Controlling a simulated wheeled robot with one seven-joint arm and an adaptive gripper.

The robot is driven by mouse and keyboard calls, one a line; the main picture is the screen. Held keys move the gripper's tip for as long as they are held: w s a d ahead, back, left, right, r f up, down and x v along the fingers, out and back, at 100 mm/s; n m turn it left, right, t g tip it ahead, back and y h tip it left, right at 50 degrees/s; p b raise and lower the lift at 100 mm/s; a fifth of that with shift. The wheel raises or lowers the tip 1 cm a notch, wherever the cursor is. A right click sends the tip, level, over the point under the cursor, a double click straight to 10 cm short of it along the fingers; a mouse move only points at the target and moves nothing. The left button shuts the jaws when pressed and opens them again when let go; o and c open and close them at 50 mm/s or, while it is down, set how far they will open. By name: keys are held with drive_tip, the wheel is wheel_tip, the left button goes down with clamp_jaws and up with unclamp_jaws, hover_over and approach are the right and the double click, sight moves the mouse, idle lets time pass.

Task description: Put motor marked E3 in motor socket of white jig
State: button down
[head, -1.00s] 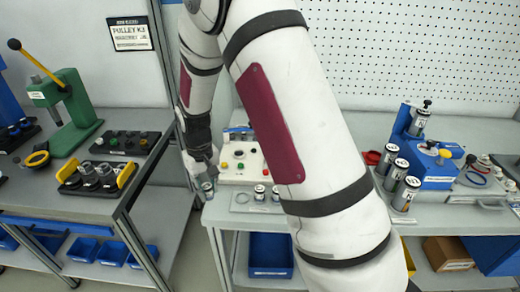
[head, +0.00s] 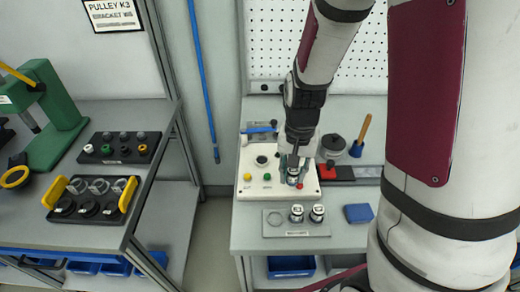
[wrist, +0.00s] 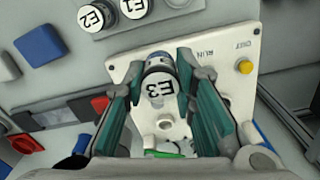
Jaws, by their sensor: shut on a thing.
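The motor marked E3 (wrist: 160,88) is between my gripper's fingers in the wrist view, its white labelled end facing the camera. My gripper (head: 293,172) is shut on it, pointing down over the right part of the white jig (head: 247,188). The motor (head: 293,180) shows small between the fingertips in the head view. The jig also shows in the wrist view (wrist: 122,68), beneath the motor. The motor's lower end and the spot under it are hidden, so I cannot tell whether it is in a socket or above it.
Motors E2 (head: 296,212) and E1 (head: 317,213) stand on a grey plate (head: 272,230) in front of the jig. A blue block (head: 358,213) lies to their right. A dark round part (head: 333,145) and a wooden-handled tool (head: 361,135) stand behind right. The jig carries coloured buttons.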

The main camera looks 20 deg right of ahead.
drive_tip(key=w+a, duration=0.1)
drive_tip(key=w, duration=0.4)
drive_tip(key=w+a+f, duration=0.1)
drive_tip(key=w, duration=0.3)
drive_tip(key=w+a, duration=0.1)
drive_tip(key=w, duration=0.4)
drive_tip(key=shift+w+a+f, duration=0.25)
drive_tip(key=shift+w+f, duration=0.05)
drive_tip(key=shift+f+p, duration=0.5)
drive_tip(key=shift+f, duration=1.15)
drive_tip(key=shift+f, duration=0.2)
drive_tip(key=c, duration=1.3)
unclamp_jaws()
drive_tip(key=shift+r, duration=0.1)
